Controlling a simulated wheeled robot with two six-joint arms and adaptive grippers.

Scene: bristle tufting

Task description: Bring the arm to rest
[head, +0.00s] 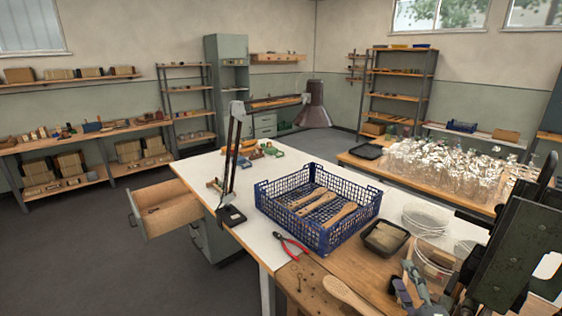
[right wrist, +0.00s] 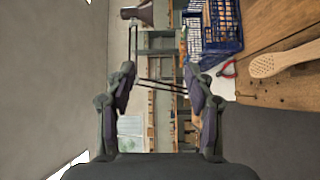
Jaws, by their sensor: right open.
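My right gripper (head: 413,287) is at the lower right of the head view, beside the table's front right part. In the right wrist view its two fingers (right wrist: 160,92) are spread apart with nothing between them. My right arm rises along the right edge of the head view. A wooden brush body with holes (head: 345,293) lies on the wooden table part, left of the gripper. It also shows in the right wrist view (right wrist: 286,59), apart from the fingers. My left gripper is not in view.
A blue crate (head: 262,197) holds several wooden brush bodies. A drawer (head: 165,208) stands open at left.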

